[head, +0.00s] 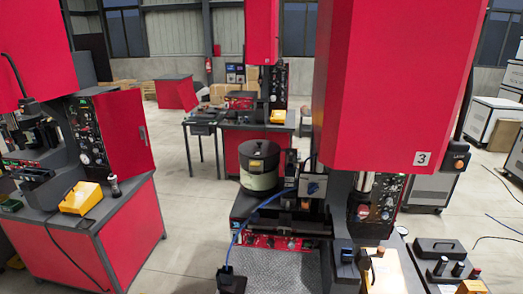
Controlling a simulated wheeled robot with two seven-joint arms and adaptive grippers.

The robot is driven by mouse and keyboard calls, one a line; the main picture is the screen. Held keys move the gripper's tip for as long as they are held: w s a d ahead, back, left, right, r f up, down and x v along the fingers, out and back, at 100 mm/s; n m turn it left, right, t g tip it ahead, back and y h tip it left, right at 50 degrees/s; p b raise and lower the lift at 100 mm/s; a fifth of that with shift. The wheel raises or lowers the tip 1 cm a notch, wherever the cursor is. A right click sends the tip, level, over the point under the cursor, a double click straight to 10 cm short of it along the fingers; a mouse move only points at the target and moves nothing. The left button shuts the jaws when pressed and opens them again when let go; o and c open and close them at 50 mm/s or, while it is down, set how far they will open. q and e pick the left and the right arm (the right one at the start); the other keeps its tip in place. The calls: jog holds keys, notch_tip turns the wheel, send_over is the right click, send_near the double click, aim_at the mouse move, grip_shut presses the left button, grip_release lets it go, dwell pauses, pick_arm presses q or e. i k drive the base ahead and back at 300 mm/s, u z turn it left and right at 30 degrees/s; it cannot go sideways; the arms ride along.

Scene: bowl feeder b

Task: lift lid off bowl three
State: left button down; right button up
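A round bowl (259,178) with a pale body stands on the dark worktop left of the red machine marked 3. A black lid (259,150) sits on top of the bowl and covers its opening, so the inside is hidden. A small yellowish label shows on the bowl's front, near the lid's edge. I see neither of my grippers in the head view, and nothing of mine touches the lid or bowl.
The red machine (395,85) with the number 3 rises right of the bowl. A blue cable (250,218) runs from the equipment beside the bowl down to a black object (231,279) on the floor plate. Another red workstation (115,235) stands at left. Bare floor (188,225) lies between them.

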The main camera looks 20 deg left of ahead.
aim_at(257, 149)
jog(key=u, duration=0.25)
jog(key=k, duration=0.5)
jog(key=u, duration=1.7)
jog(key=i, duration=1.55)
jog(key=z, duration=0.3)
